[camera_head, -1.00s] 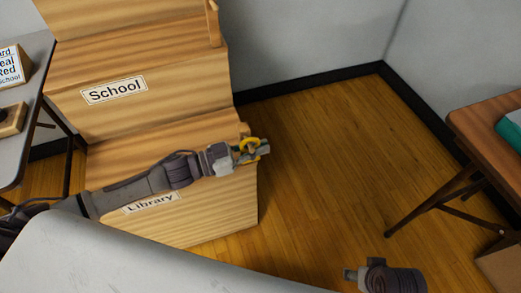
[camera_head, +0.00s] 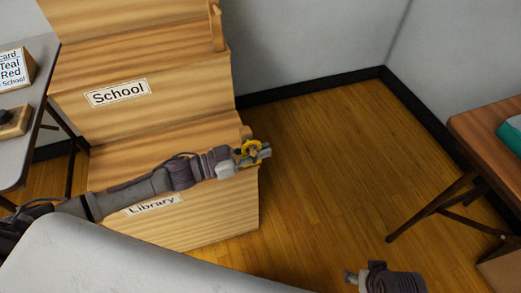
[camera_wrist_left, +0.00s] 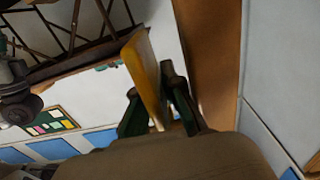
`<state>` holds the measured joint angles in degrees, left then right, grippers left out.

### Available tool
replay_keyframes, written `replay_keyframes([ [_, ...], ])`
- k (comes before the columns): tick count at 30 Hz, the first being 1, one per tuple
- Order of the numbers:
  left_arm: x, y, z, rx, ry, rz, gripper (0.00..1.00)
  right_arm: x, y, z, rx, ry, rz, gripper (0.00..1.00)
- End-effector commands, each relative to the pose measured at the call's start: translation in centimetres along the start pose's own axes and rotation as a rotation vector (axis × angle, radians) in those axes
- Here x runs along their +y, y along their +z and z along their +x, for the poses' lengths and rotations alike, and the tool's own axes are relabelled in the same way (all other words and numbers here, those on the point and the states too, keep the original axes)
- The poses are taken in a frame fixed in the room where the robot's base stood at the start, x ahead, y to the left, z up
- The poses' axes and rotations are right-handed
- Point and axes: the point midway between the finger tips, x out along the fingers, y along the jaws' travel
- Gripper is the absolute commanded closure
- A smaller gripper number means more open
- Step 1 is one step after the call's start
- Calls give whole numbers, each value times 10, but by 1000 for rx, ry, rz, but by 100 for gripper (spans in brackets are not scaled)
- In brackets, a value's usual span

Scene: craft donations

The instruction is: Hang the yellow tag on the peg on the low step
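My left gripper (camera_head: 265,152) is at the right end of the low step (camera_head: 150,150), which bears the "Library" label. The yellow tag (camera_head: 249,158) shows at its fingers. In the left wrist view the tag (camera_wrist_left: 145,70) stands edge-on between the two fingertips (camera_wrist_left: 152,88), which close in on its faces. The peg (camera_head: 246,132) shows as a small wooden stub just behind the gripper; the rest of it is hidden. I cannot tell whether the tag touches the peg. My right gripper (camera_head: 352,277) is low at the right; its fingers are too small to read.
The higher step (camera_head: 160,95) with the "School" label rises behind, with its own peg (camera_head: 216,28). A grey table (camera_head: 25,150) with a sign (camera_head: 14,68) is at left. A brown table (camera_head: 490,120) is at right. The floor (camera_head: 330,170) between is clear.

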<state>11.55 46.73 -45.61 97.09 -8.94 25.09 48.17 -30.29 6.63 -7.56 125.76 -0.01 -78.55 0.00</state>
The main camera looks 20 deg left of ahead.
Motion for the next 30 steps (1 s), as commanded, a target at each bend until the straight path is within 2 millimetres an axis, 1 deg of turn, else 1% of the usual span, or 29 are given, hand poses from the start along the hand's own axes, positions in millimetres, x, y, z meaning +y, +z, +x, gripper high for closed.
replay_keyframes([
  [1, -6, 3, -2, -11, -15, 2, 79, 0, 0, 0, 0, -1, 0, 35],
  [3, -6, 3, -2, -11, -15, 2, 67, -1, 1, 0, -1, -2, 1, 35],
  [4, -6, 3, -2, -11, -15, 2, 65, -1, 1, 0, -2, -2, 1, 35],
  [14, -8, 1, -2, -9, -17, 5, 65, -3, 8, 1, -15, -7, 3, 35],
  [19, -9, 1, -6, -10, -18, 5, 65, -2, 5, 0, -11, -5, 0, 35],
  [23, -8, 2, -20, -12, -17, 3, 65, -2, 5, 0, -10, -4, 0, 35],
  [30, -3, 1, -57, -11, -9, 5, 65, -2, 4, 0, -9, -3, 1, 35],
])
